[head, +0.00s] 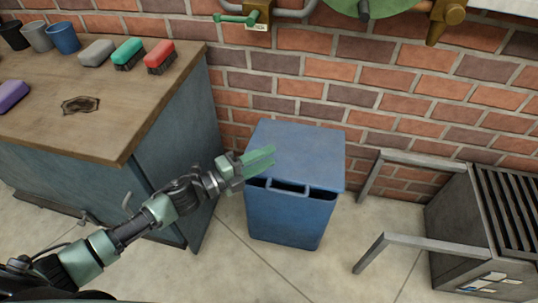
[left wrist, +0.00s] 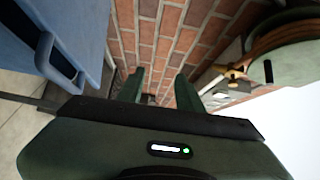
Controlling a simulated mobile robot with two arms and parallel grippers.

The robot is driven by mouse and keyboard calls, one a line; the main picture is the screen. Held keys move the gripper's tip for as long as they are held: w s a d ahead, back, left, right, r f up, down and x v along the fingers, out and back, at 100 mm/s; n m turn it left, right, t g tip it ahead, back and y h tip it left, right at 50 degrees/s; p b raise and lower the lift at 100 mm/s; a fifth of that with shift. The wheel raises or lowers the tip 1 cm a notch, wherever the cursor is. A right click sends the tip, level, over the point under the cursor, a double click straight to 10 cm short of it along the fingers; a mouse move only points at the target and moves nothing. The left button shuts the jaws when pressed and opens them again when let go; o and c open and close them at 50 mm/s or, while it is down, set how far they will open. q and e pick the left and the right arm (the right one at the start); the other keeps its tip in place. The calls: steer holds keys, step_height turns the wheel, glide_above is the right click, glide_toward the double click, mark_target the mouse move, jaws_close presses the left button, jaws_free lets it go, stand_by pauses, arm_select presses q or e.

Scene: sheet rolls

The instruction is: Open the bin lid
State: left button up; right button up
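The blue bin (head: 285,220) stands on the floor against the brick wall in the head view. Its flat blue lid (head: 300,148) lies down over the top, with dark gaps under its front edge. A loop handle (head: 287,187) sits at the middle of that front edge. The bin's handle (left wrist: 60,68) shows at the left there. My right gripper is not in view.
A workbench (head: 130,140) with brushes and cups stands left of the bin. A grey metal unit with slats (head: 505,210) and bar handles (head: 385,238) stands at the right. A valve (head: 258,15) and green reel (head: 370,5) are on the wall. Floor in front is clear.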

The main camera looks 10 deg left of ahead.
arm_select(q)
steer(key=v, duration=0.7)
steer(key=shift+s+a+f, duration=0.2)
steer(key=shift+s+a, duration=0.05)
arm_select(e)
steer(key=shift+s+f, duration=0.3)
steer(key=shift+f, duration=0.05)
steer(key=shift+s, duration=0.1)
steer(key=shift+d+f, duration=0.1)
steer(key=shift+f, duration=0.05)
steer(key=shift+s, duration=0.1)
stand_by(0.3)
